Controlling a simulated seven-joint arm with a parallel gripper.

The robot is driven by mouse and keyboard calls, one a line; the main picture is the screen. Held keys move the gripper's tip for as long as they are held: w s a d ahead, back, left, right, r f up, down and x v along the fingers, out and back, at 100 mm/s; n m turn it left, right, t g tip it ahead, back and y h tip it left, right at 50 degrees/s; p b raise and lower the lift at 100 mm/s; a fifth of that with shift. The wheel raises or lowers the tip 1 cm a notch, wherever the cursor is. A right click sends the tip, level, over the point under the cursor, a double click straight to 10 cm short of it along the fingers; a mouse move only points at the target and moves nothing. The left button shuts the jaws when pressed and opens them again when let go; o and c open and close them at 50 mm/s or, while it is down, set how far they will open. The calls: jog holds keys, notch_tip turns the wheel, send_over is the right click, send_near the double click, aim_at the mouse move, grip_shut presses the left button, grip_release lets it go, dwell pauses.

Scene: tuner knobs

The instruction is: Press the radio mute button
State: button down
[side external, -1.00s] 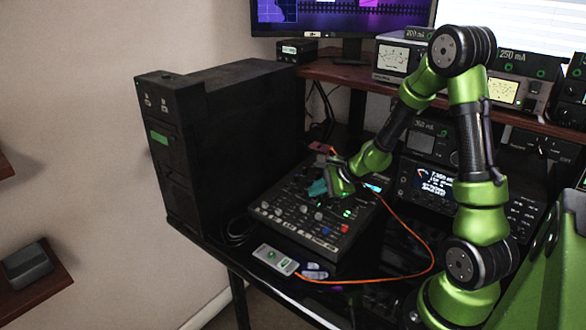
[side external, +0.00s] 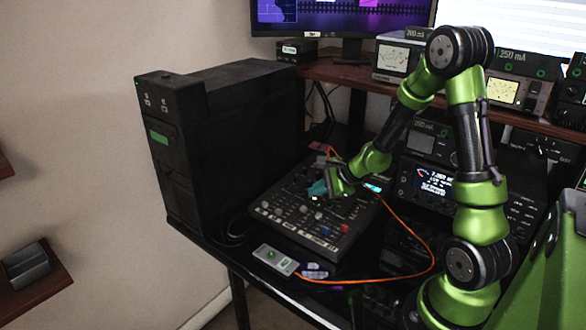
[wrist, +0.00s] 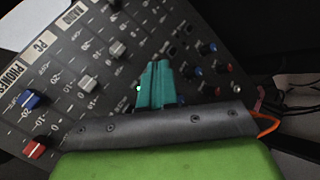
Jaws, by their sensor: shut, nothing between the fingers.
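The black mixer panel (side external: 283,216) lies on the desk, with rows of knobs and sliders. In the wrist view, the panel (wrist: 60,60) shows the labels PHONES, PC and RADIO (wrist: 72,17) at upper left. My gripper (side external: 317,188) is over the panel's middle. In the wrist view its teal fingertips (wrist: 159,66) are together and empty, pointing at the panel. A small green light (wrist: 138,88) glows just left of the fingers. I cannot make out which button is the radio mute, and the fingers hide part of the panel. Whether they touch it is unclear.
Grey slider caps (wrist: 117,49), a blue cap (wrist: 28,99) and a red cap (wrist: 34,150) stand up from the panel. A black computer tower (side external: 225,140) stands to the left. An orange cable (side external: 408,228) loops on the right. A small light-coloured device (side external: 275,259) lies in front.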

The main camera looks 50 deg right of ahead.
jog(key=shift+r, duration=0.65)
notch_tip(320, 180, up, 6)
jog(key=shift+a, duration=0.35)
jog(key=s+a+r+n+g, duration=0.1)
jog(key=s+a+r+n, duration=0.4)
jog(key=s+a+n, duration=0.3)
jog(key=s+a+r+n+y, duration=0.1)
jog(key=s+a+r+n, duration=0.5)
jog(key=n, duration=0.6)
jog(key=s+a, duration=0.2)
jog(key=a, duration=0.1)
jog(key=shift+s+a+r+g, duration=0.15)
jog(key=shift+a+g, duration=0.1)
jog(key=shift+g, duration=0.15)
